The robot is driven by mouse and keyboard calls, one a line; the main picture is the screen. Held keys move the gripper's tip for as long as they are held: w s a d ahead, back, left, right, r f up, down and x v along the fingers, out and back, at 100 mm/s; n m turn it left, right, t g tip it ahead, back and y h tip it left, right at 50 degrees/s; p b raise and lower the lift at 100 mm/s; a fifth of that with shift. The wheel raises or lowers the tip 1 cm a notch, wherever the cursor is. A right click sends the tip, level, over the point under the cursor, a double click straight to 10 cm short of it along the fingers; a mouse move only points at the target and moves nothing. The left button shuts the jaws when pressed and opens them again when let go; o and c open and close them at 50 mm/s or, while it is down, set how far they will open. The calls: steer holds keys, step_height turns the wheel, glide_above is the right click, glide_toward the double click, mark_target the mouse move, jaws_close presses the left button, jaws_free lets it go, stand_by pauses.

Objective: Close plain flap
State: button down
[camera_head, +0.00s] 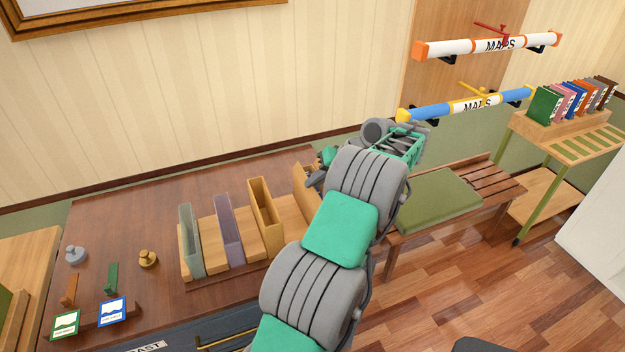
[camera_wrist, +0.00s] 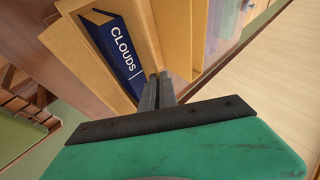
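I cannot tell for sure which part is the plain flap. In the wrist view, a plain wooden panel (camera_wrist: 82,62) stands tilted on the left side of a blue booklet marked CLOUDS (camera_wrist: 118,55). Another wooden panel (camera_wrist: 178,35) stands on its right. My gripper (camera_wrist: 156,75) has its two dark fingers close together, with nothing visible between them, just right of the booklet's lower end. Whether they touch a panel is unclear. In the head view, a wooden holder (camera_head: 303,184) shows at the table's right end, largely hidden by my arm.
Grey-green (camera_head: 191,240), purple (camera_head: 228,230) and yellow (camera_head: 264,217) holders stand left of my arm on the dark table (camera_head: 130,215). Two knobs and small cards are further left. A bench with a green cushion (camera_head: 437,198) is right. Map tubes hang on the wall.

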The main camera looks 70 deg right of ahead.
stand_by(0.3)
steer(key=c, duration=1.6)
jaws_free()
steer(key=shift+c, duration=0.2)
steer(key=shift+d, duration=0.1)
